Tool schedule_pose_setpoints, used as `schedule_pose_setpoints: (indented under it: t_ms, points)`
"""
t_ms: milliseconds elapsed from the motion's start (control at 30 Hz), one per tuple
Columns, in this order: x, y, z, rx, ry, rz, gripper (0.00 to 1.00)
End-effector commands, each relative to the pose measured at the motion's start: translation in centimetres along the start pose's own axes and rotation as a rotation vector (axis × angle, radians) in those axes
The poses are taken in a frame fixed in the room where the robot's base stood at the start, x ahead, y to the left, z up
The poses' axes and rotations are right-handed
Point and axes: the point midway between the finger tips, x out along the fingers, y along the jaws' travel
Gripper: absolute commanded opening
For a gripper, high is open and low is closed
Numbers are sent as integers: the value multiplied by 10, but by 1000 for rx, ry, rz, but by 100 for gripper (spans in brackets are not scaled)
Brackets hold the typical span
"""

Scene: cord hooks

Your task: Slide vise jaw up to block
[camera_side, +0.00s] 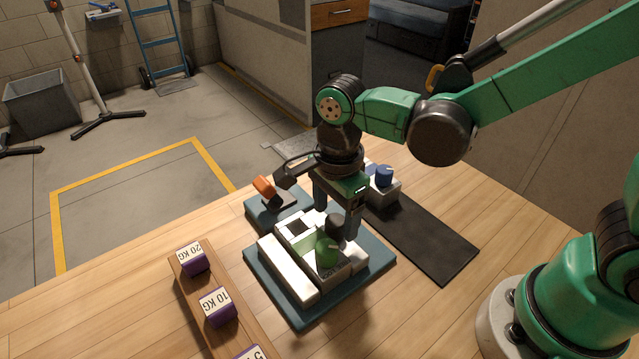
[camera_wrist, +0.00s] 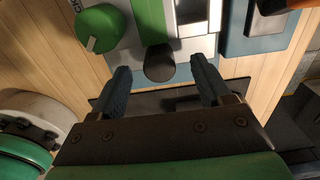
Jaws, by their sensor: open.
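The vise stands on a blue base plate (camera_side: 350,287), with a long white jaw (camera_side: 285,270) at its left. A green knob (camera_side: 327,250) sits on the vise body; it also shows in the wrist view (camera_wrist: 97,28). Which part is the block, I cannot tell. My gripper (camera_side: 337,207) is open above the back of the vise. In the wrist view its fingers (camera_wrist: 159,68) lie either side of the black knob, apart from it.
A small blue plate with an orange-handled part (camera_side: 265,187) is behind the vise. A white box with a blue knob (camera_side: 383,175) stands behind my gripper. A dark mat (camera_side: 430,237) lies right. Purple weights (camera_side: 217,306) sit on a wooden rail at front left.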

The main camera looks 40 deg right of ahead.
Motion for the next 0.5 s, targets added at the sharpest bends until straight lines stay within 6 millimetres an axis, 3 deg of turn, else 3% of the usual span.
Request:
schedule_pose_setpoints:
  t_ms: [233,500]
  points:
    - [-29,0,0,0,0,0,71]
    - [-36,0,0,0,0,0,71]
